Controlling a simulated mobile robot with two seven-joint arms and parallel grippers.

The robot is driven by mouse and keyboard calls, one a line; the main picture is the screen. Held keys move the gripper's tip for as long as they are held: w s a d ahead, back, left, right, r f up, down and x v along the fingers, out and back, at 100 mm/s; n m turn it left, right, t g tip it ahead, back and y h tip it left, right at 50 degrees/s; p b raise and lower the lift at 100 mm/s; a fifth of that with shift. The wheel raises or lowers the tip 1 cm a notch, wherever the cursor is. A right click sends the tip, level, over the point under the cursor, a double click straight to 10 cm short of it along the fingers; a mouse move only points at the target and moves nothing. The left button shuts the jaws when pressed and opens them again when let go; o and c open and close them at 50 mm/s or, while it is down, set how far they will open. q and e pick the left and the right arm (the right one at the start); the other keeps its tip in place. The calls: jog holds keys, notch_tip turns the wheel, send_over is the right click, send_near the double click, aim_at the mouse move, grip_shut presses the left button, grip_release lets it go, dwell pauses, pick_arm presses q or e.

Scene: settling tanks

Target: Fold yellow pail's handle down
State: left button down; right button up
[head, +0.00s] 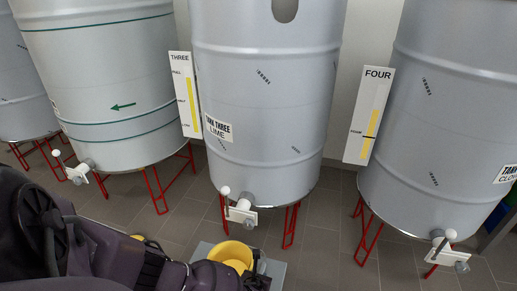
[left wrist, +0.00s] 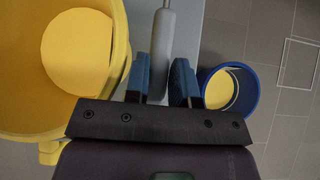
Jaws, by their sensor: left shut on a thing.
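The yellow pail (head: 232,252) stands on a grey stand below tank three in the head view. Its open mouth and round yellow bottom fill the left of the left wrist view (left wrist: 117,50). The handle's grey grip (left wrist: 163,42), with a thin metal rod at its end, lies between the blue fingers of my left gripper (left wrist: 166,82), which is shut on it. In the head view my left gripper (head: 257,262) is at the pail's right side. The lower part of the grip is hidden by the gripper. My right gripper is not in view.
The grey stand (head: 276,271) bears the pail. A blue container with a yellow inside (left wrist: 230,90) is right of my gripper in the wrist view. Tank three (head: 265,100) with its valve (head: 240,211) is just behind the pail. Tiled floor (head: 325,235) is clear to the right.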

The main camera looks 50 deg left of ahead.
pick_arm(q)
jog(key=shift+r, duration=0.25)
jog(key=shift+h+p, duration=0.3)
jog(key=shift+s, duration=0.1)
jog(key=c, duration=1.2)
grip_release()
jog(key=shift+c, duration=0.2)
